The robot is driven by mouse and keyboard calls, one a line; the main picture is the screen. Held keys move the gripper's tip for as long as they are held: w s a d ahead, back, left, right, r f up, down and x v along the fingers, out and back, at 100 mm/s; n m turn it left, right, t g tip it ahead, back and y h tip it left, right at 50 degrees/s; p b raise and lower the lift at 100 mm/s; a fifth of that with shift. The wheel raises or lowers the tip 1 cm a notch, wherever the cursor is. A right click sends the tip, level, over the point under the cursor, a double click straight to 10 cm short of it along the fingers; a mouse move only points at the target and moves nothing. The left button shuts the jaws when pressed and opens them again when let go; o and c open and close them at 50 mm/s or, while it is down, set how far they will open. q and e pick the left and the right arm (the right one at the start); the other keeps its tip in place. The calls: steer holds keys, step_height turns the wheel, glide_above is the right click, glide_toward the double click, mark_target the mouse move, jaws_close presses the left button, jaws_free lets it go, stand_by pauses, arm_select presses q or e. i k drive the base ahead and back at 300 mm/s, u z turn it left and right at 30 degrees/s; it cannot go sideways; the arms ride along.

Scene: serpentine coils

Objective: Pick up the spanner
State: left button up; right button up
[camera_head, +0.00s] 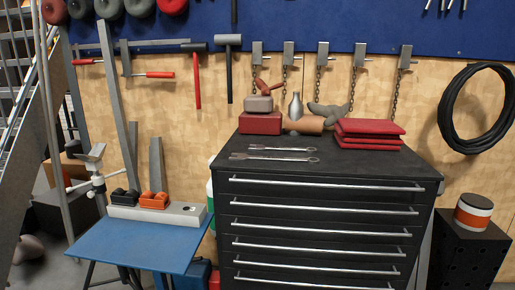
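Two thin metal tools that look like spanners lie side by side on the black top of the tool chest (225,165). The farther spanner (284,148) and the nearer spanner (272,158) both lie flat, running left to right, with a small gap between them. Each has a rounded end at the right; their left ends are too small to make out clearly. Neither of my grippers is in view.
Red folded cloths (368,134) lie right of the spanners. A red box (261,122), a grey bottle (295,106) and other items stand behind. A blue table (140,243) stands left. The chest top's front part is clear.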

mark_target(256, 147)
steer(key=u, duration=0.1)
steer(key=i, duration=1.25)
steer(key=z, duration=0.3)
